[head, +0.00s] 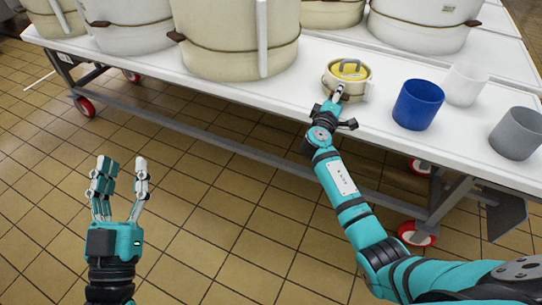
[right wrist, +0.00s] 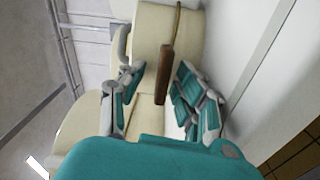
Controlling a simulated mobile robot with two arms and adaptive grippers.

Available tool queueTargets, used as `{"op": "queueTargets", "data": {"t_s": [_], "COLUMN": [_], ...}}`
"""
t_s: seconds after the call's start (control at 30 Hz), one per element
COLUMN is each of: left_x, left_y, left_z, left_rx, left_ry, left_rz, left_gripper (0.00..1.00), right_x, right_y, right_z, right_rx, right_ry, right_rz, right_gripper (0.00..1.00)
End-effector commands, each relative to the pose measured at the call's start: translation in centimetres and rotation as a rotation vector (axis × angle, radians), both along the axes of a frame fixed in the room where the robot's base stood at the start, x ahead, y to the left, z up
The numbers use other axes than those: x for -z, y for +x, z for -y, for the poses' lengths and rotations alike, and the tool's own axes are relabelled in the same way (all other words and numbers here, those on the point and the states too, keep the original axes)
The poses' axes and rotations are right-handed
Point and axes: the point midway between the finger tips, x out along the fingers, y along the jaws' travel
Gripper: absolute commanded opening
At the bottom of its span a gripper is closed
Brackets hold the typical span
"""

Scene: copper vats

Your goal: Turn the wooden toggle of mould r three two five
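A small cream mould (head: 347,84) with a yellow top stands near the front edge of the white table. No number on it is readable. My right gripper (head: 336,97) is at its front side and covers part of it. In the right wrist view the brown wooden toggle (right wrist: 165,75) stands out from the cream mould wall (right wrist: 155,30). The fingers of my right gripper (right wrist: 160,98) are apart on either side of the toggle, with gaps visible. My left gripper (head: 121,178) is open and empty over the tiled floor, away from the table.
Large cream moulds (head: 232,40) with brown toggles stand behind and left on the white table (head: 310,62). A blue cup (head: 417,106), a white cup (head: 465,82) and a grey cup (head: 516,134) stand to the right. The table has red wheels; the floor in front is clear.

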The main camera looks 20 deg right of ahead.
Motion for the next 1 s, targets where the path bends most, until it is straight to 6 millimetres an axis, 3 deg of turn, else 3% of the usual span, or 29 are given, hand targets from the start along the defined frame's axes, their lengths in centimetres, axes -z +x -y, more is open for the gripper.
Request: {"op": "queueTargets", "data": {"t_s": [0.03,0.3,0.4,1.0], "left_x": [1.3,4.8,3.1,1.3], "left_y": [0.0,0.0,0.0,0.0], "left_z": [0.0,0.0,0.0,0.0], "left_rx": [0.000,0.000,0.000,0.000], "left_ry": [0.000,0.000,0.000,0.000], "left_rz": [-0.001,0.000,0.001,0.000], "left_gripper": [0.40,0.40,0.40,0.40], "right_x": [0.7,0.3,-0.4,-0.3], "right_y": [0.0,-0.1,-1.9,-11.1], "right_z": [-0.1,0.1,-1.5,-9.2], "right_rx": [-0.001,-0.002,-0.002,-0.001], "right_ry": [0.066,0.491,0.487,0.481], "right_rz": [0.054,0.417,0.408,0.404], "right_gripper": [0.35,0.35,0.35,0.35]}}
